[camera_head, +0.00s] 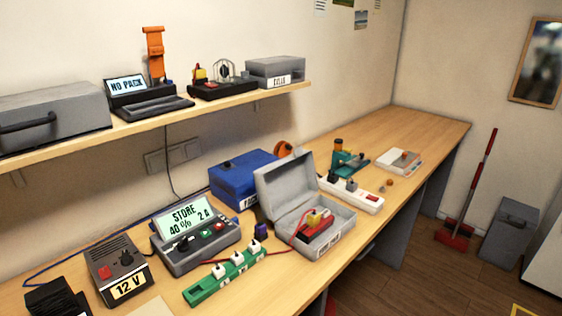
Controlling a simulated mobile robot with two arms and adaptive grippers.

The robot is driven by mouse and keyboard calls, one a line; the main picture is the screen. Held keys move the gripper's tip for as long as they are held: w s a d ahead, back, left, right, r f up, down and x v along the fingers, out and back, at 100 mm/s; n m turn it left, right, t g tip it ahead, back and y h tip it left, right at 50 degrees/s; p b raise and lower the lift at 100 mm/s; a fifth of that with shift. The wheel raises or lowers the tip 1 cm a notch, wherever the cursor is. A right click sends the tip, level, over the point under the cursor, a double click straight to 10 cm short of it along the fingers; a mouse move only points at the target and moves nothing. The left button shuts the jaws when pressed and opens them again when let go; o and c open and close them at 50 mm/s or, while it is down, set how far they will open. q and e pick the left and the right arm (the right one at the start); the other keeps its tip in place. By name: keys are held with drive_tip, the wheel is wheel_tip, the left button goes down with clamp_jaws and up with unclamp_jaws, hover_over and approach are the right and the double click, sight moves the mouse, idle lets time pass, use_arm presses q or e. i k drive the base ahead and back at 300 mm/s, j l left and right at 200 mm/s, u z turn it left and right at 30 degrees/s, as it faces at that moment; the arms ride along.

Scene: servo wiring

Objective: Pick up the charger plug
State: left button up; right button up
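A grey charger (199,246) with a lit display reading "STORE 40% 2A" stands on the bench. In front of it a green power strip (206,290) holds several white plugs, such as the middle one (237,258). A dark blue plug-like piece (261,231) is near the strip's far end. A white power strip (366,200) farther back has dark plug-like pieces (333,177) on it. I cannot tell which of these is the charger plug. Neither of my grippers is in view.
An open grey case (340,222) holds a red and yellow item (315,222). A 12 V supply (118,265) and a black object (56,298) are at the front left. A shelf (210,103) overhangs the back.

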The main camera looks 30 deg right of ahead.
sight(313, 217)
drive_tip(key=l+u, duration=0.35)
drive_tip(key=l, duration=0.45)
drive_tip(key=l+u, duration=0.4)
drive_tip(key=l, duration=0.4)
